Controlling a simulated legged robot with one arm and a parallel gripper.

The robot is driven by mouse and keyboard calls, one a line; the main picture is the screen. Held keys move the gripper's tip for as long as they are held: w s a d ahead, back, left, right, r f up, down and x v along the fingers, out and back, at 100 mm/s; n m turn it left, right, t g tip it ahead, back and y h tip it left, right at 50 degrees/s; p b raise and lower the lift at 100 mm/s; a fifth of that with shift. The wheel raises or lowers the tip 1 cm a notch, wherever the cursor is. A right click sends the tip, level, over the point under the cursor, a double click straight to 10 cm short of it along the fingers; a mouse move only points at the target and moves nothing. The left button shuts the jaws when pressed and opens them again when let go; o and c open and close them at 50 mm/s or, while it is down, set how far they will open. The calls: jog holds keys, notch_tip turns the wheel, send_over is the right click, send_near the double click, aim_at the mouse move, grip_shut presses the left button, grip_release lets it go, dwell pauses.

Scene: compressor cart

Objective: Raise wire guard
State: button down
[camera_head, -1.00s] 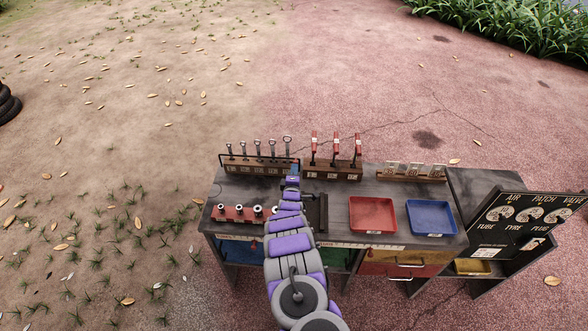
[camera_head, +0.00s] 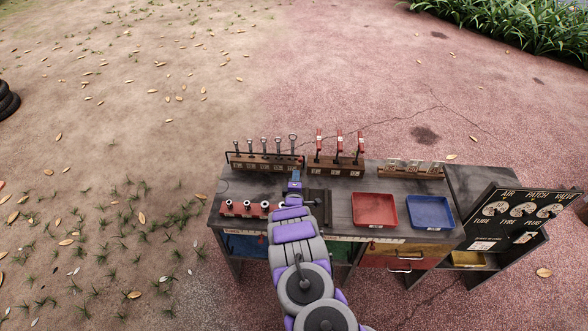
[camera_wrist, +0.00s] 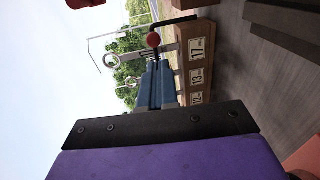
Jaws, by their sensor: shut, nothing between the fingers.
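The wire guard (camera_head: 265,154) is a thin black bar along the front of the wooden tool rack (camera_head: 270,165) at the back left of the cart. In the wrist view, which is turned sideways, a black rod (camera_wrist: 175,21) and a red ball (camera_wrist: 153,40) show at the rack's end. My gripper (camera_head: 297,174) is at the rack's right end, low and in front of it. In the wrist view its blue fingers (camera_wrist: 156,85) are shut and empty, pointing towards the red ball. I cannot tell whether they touch the guard.
A second rack with red-handled tools (camera_head: 336,165) stands just right of my gripper. A red block with several round fittings (camera_head: 244,208) is at the front left. A red tray (camera_head: 374,211) and a blue tray (camera_head: 430,212) lie on the right.

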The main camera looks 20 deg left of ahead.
jog(key=shift+d+f+p+v, duration=0.25)
jog(key=shift+f+p+v, duration=0.3)
jog(key=shift+v, duration=3.6)
notch_tip(320, 180, up, 10)
jog(key=w+m+g, duration=0.2)
jog(key=m+g, duration=0.3)
jog(key=m, duration=0.1)
jog(key=s+d+r+m+g, duration=0.2)
jog(key=s+d+r+g, duration=0.15)
jog(key=r, duration=0.35)
jog(key=s+d+r+m+g, duration=0.2)
jog(key=s+d+r, duration=0.3)
jog(key=r, duration=0.2)
jog(key=s+d+r+m+g+h, duration=0.1)
jog(key=s+d+r+m+g, duration=0.1)
jog(key=s+d+r, duration=0.45)
jog(key=s+d+r+m+g+h, duration=0.1)
jog(key=s+d+r+m+g, duration=0.15)
jog(key=s+d, duration=0.65)
jog(key=s+d+r+m+g, duration=0.1)
jog(key=s+d+m, duration=0.1)
jog(key=s, duration=0.5)
jog(key=s+d+r+m+g+h, duration=0.1)
jog(key=s+d+r+m, duration=0.1)
jog(key=s+d, duration=0.3)
jog(key=s+d+r+m+g+h+b, duration=0.1)
jog(key=s+d+r+m, duration=0.1)
jog(key=s, duration=0.9)
jog(key=shift+s+d, duration=0.2)
jog(key=shift+d, duration=0.45)
